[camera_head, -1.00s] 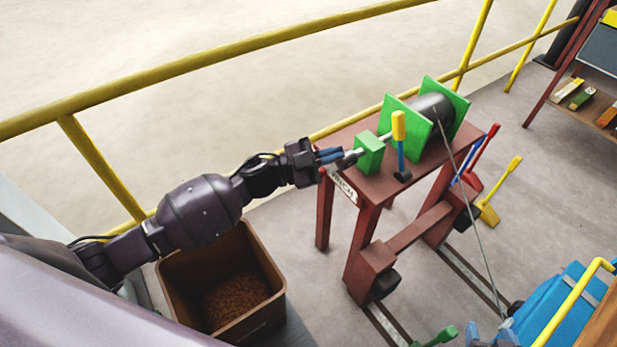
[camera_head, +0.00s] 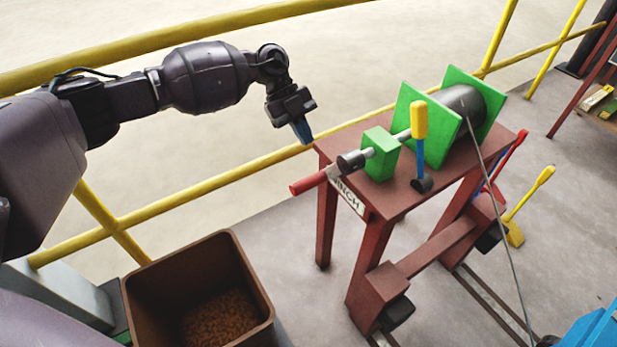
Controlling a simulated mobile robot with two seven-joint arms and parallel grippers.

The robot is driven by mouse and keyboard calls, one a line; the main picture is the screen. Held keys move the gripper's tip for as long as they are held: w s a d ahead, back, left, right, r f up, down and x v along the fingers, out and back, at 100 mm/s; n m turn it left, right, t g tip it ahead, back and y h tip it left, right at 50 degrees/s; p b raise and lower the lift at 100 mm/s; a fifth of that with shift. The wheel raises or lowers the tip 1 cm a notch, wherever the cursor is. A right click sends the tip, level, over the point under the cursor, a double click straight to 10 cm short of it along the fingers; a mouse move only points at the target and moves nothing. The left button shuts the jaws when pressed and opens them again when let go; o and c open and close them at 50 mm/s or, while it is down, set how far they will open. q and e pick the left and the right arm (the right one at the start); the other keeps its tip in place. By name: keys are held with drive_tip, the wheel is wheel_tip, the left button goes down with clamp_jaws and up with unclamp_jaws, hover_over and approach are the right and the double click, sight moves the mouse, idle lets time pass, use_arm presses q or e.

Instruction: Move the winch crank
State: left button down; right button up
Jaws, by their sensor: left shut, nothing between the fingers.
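The winch stands on a dark red table (camera_head: 410,197), with a grey drum (camera_head: 465,105) between two green plates and a green bearing block (camera_head: 381,154). The winch crank (camera_head: 309,184) has a red handle that sticks out to the left past the table's edge, from a dark hub at the shaft's end. A lever with a yellow grip (camera_head: 419,119) and blue stem stands upright beside the block. My left gripper (camera_head: 303,136) is shut and empty, pointing down, above and apart from the crank handle. My right gripper is not in view.
A yellow railing (camera_head: 250,172) runs behind the table and under my left arm. A brown bin (camera_head: 135,300) with brown grains stands at the lower left. A cable (camera_head: 497,205) runs down from the drum. Red and yellow levers (camera_head: 530,192) stand at the right.

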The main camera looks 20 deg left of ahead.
sight(304, 181)
use_arm(q)
drive_tip(key=w+a+n+y+b, duration=0.1)
drive_tip(key=w+a+y, duration=0.15)
drive_tip(key=a, duration=0.25)
drive_tip(key=b+x, duration=0.3)
drive_tip(key=x, duration=1)
drive_tip(key=shift+a+f, duration=0.1)
drive_tip(key=shift+f, duration=0.2)
drive_tip(key=shift+s+f, duration=0.1)
drive_tip(key=shift+f, duration=0.15)
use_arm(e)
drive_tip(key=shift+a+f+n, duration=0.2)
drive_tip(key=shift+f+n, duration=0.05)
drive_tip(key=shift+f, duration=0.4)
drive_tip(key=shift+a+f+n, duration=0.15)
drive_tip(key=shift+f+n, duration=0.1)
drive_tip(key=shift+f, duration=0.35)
use_arm(q)
drive_tip(key=shift+f, duration=0.1)
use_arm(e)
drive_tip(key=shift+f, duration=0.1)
